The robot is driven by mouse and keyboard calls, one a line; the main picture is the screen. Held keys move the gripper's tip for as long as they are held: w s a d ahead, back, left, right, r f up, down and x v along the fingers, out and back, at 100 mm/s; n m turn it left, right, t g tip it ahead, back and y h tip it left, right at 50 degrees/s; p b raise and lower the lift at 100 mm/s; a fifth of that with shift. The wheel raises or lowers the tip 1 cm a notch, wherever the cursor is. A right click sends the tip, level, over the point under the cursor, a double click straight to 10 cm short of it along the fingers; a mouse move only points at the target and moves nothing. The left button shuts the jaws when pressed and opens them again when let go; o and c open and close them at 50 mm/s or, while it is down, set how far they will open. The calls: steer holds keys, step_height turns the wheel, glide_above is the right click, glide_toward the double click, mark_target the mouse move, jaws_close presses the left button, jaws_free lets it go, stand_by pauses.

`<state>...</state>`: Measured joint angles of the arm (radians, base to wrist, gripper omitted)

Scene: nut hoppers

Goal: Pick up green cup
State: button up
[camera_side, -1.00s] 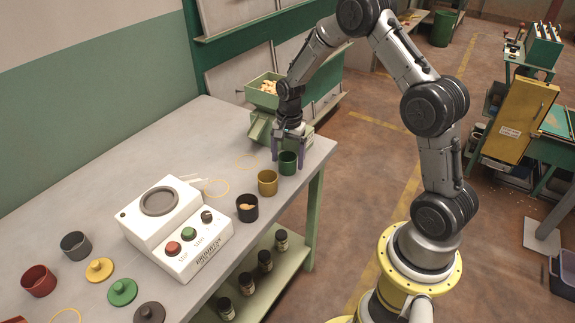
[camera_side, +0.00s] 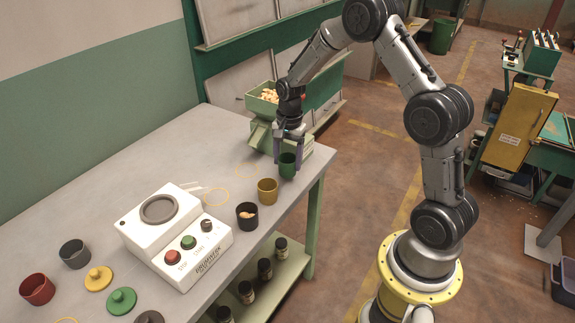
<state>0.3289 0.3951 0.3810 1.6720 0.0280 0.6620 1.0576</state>
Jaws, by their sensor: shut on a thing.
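The green cup (camera_side: 287,168) stands upright near the right edge of the grey table, just in front of the nut hopper. My gripper (camera_side: 287,160) points down at the cup, with its purple fingers on either side of it. The fingers are shut on the cup and hide part of its rim. Whether the cup is clear of the table surface is too small to tell.
A yellow cup (camera_side: 267,191) and a black cup (camera_side: 247,216) with nuts stand close by. The green hopper (camera_side: 268,105) is behind the gripper. A white machine (camera_side: 175,232) with buttons, coloured lids, a red cup (camera_side: 37,289) and a grey cup (camera_side: 75,254) are to the left.

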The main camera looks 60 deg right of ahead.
steer(key=s+a+r, duration=0.4)
steer(key=s+r, duration=0.7)
steer(key=s, duration=0.2)
steer(key=w+a, duration=0.1)
steer(key=w, duration=1)
steer(key=w+f, duration=0.3)
steer(key=w, duration=0.1)
steer(key=w+d+f, duration=0.1)
steer(key=w+f, duration=0.2)
steer(key=w, duration=0.2)
steer(key=w+f, duration=0.2)
steer(key=w, duration=0.2)
steer(key=shift+w+d+f, duration=0.15)
steer(key=shift+w+f, duration=0.1)
steer(key=shift+f, duration=0.15)
steer(key=shift+w+d+f, duration=0.1)
steer(key=shift+w+f, duration=0.35)
steer(key=shift+f, duration=0.1)
steer(key=shift+w+f, duration=0.15)
steer(key=shift+f, duration=1.45)
steer(key=shift+f, duration=0.1)
